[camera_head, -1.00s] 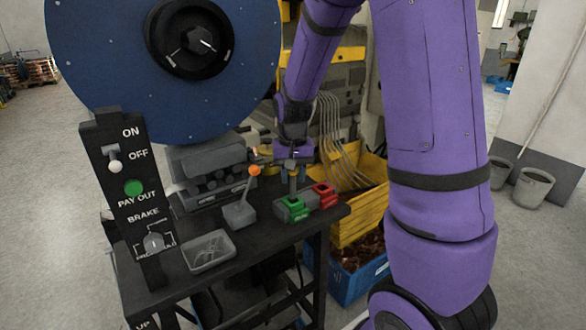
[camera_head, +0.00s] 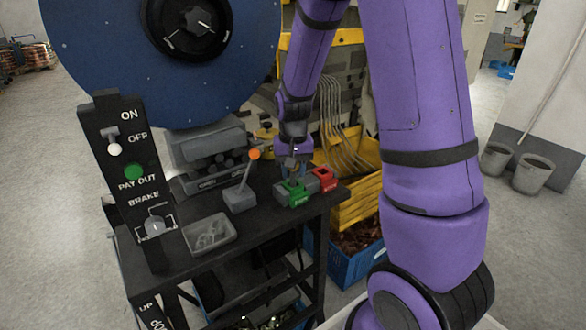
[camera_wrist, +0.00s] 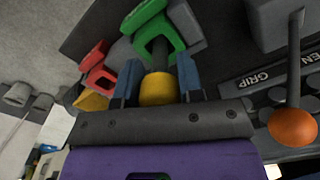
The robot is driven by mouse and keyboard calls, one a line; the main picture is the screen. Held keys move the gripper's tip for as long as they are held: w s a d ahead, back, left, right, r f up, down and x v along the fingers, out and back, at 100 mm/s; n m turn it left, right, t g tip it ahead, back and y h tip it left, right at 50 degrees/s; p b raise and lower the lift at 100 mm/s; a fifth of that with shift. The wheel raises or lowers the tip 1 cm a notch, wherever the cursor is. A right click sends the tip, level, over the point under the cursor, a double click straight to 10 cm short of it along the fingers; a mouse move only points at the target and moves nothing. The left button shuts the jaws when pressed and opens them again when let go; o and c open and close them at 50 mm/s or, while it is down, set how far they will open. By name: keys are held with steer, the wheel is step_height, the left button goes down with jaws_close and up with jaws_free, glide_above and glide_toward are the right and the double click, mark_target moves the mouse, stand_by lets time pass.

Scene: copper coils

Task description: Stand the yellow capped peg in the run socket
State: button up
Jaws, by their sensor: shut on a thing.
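My gripper (camera_wrist: 156,84) is shut on the yellow capped peg (camera_wrist: 157,90), its blue fingers on either side of the cap. In the head view my gripper (camera_head: 292,167) is right above the green socket (camera_head: 294,194), and the peg is mostly hidden. In the wrist view the peg's dark shaft points into the opening of the green socket (camera_wrist: 172,42). I cannot tell whether the tip is inside or just over it. The red socket (camera_head: 325,180) stands beside the green one, to its right. The socket lettering is too small to read.
A lever with an orange knob (camera_head: 254,154) stands close left of the sockets. A grey tray (camera_head: 210,236) and a switch panel (camera_head: 133,180) are further left. A large blue reel (camera_head: 100,60) hangs behind. A yellow bin (camera_head: 350,212) is right of the bench.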

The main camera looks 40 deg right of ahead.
steer(key=o, duration=1)
steer(key=shift+r, duration=0.1)
step_height(320, 180, up, 10)
steer(key=shift+f, duration=0.15)
steer(key=shift+r, duration=0.45)
steer(key=shift+s+r, duration=0.1)
steer(key=shift+r, duration=0.05)
steer(key=s+a+r+n+t, duration=0.1)
steer(key=s+a+r, duration=0.1)
steer(key=s+r, duration=0.2)
steer(key=s+a+r+n+t, duration=0.2)
steer(key=s+a+r, duration=0.1)
steer(key=s, duration=0.8)
steer(key=s+a+r+n+t, duration=0.2)
steer(key=s+a+r, duration=0.1)
steer(key=s+r, duration=0.2)
steer(key=shift+s+r, duration=0.2)
steer(key=shift+s, duration=0.45)
steer(key=shift+s+r, duration=0.2)
steer(key=shift+s, duration=0.4)
